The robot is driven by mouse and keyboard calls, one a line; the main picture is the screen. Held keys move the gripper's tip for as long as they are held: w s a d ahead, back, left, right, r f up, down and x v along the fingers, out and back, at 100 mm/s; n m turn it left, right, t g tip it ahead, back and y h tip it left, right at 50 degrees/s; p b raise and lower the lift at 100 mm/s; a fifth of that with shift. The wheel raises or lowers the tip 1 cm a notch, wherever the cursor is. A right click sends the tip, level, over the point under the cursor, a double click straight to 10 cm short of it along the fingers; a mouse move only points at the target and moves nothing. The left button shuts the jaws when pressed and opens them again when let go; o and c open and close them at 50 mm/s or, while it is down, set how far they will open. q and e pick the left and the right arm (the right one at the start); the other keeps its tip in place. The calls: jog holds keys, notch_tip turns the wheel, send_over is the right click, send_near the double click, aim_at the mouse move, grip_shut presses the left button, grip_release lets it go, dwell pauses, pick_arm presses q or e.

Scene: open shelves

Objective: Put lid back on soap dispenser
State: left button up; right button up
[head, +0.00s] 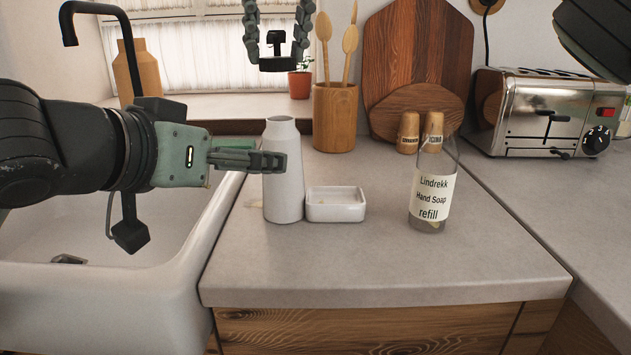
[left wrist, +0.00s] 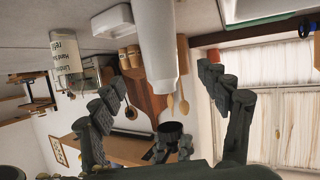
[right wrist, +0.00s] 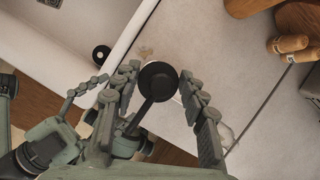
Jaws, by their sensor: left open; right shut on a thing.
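The soap dispenser is a white bottle (head: 283,185) standing upright on the counter, its open top showing. My left gripper (head: 270,162) is open, with its fingers around the upper part of the bottle; the left wrist view shows the bottle (left wrist: 155,50) between them. The black pump lid (head: 274,45) is in my right gripper (head: 276,55), which is shut on it above the bottle, apart from its mouth. In the right wrist view the lid's round black top (right wrist: 158,80) sits between the fingers and hides most of the bottle below.
A white soap dish (head: 336,216) stands just right of the bottle. A clear refill bottle (head: 432,200) is farther right. The sink (head: 190,265) is at left. A utensil pot (head: 335,130), cutting boards and toaster (head: 545,105) stand behind. The front counter is clear.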

aim_at(286, 201)
pick_arm(q)
jog(key=x, duration=1.2)
jog(key=shift+w+f, duration=0.1)
jog(key=shift+c, duration=0.2)
jog(key=c, duration=1.7)
grip_shut()
pick_arm(e)
jog(key=shift+f, duration=2.5)
